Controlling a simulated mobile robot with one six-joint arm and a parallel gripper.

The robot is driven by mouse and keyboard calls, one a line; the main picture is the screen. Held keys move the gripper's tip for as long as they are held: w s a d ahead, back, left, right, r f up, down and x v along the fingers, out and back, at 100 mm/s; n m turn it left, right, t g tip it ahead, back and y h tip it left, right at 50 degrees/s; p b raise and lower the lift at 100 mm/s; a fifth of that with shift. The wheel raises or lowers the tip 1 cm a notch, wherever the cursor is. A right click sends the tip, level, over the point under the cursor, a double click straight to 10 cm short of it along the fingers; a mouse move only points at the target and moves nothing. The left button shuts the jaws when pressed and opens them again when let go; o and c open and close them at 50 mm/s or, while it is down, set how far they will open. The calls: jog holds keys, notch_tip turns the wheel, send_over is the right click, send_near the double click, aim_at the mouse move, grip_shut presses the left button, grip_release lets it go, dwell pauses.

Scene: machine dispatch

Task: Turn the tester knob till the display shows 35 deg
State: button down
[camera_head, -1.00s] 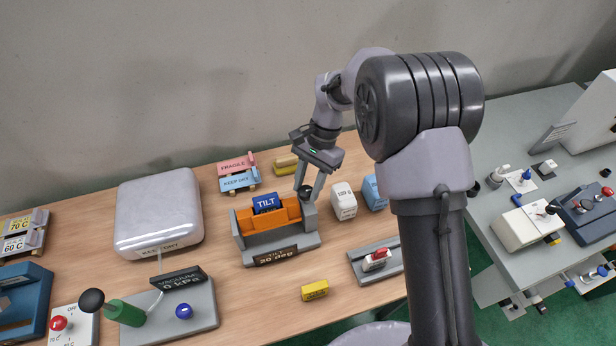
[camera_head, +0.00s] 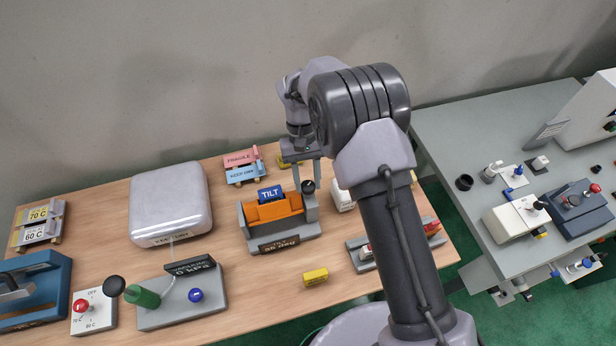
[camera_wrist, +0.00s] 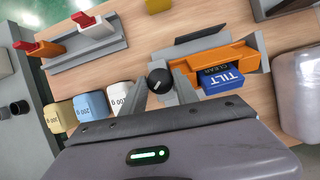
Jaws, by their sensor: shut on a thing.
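The tilt tester (camera_head: 277,233) is a grey frame with an orange cradle (camera_head: 272,209) between its sides. A blue block marked TILT (camera_head: 269,194) lies in the cradle, which also shows in the wrist view (camera_wrist: 222,60). The dark display (camera_head: 279,244) on the tester's front seems to read about 35 deg, but the digits are too small to be sure. The round black knob (camera_head: 308,186) is on the tester's right end; its white mark shows in the wrist view (camera_wrist: 159,80). My gripper (camera_head: 307,180) is shut on the knob from above.
White (camera_head: 341,198) and coloured weights stand close to the right of the tester. Pink and blue label blocks (camera_head: 242,166) lie behind it. A yellow block (camera_head: 315,277) lies in front. A vacuum rig (camera_head: 185,300) and a white case (camera_head: 170,205) are at left.

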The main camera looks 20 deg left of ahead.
jog(key=shift+n+h, duration=0.3)
jog(key=shift+n, duration=0.7)
jog(key=c, duration=1)
grip_release()
jog(key=shift+o, duration=0.2)
jog(key=shift+r, duration=0.1)
jog(key=p+v, duration=0.3)
jog(key=v, duration=1.4)
jog(key=shift+s+r+p, duration=0.2)
jog(key=shift+s+p, duration=0.05)
jog(key=shift+p, duration=0.05)
jog(key=shift+a, duration=0.15)
